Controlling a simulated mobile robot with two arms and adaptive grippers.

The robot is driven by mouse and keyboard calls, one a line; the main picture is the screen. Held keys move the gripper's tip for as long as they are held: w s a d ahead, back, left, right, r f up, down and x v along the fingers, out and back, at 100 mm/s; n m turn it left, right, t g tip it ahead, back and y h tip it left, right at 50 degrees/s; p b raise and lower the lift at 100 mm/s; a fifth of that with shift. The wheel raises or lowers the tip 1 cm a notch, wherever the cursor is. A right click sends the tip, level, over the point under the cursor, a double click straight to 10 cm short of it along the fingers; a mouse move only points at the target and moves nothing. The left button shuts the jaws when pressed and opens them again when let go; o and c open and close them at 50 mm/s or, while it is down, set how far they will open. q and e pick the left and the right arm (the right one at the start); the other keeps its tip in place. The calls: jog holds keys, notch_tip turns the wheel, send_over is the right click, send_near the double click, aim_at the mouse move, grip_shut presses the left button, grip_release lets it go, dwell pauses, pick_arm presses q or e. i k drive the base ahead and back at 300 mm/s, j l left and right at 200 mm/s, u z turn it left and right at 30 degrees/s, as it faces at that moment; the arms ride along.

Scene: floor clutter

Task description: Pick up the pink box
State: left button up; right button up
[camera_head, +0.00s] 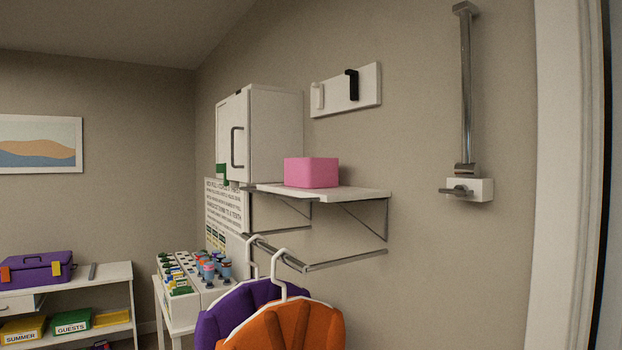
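The pink box (311,173) sits on a white wall shelf (352,193), near the middle of the head view. It rests towards the shelf's left part, with bare shelf to its right. Its top and front sides are visible and nothing covers it. Neither of my grippers shows in the head view.
A white cabinet (270,135) hangs left of the box. Below the shelf, purple (240,302) and orange (290,326) garments hang from a rail (345,259). A hook board (346,90) is above, and a metal bar fixture (466,100) is on the right wall.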

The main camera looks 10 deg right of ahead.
aim_at(301, 172)
jog(key=i+j+z, duration=0.2)
jog(key=z, duration=1.2)
jog(key=i+j+z, duration=0.1)
jog(key=j+z, duration=0.2)
jog(key=j, duration=0.25)
jog(key=j+z, duration=0.25)
jog(key=j, duration=0.3)
jog(key=j+z, duration=0.3)
jog(key=j, duration=0.25)
jog(key=k+j+z, duration=0.1)
jog(key=j+z, duration=0.2)
jog(key=j, duration=0.2)
jog(key=k+j+z, duration=0.15)
jog(key=j+z, duration=0.15)
jog(key=j, duration=0.25)
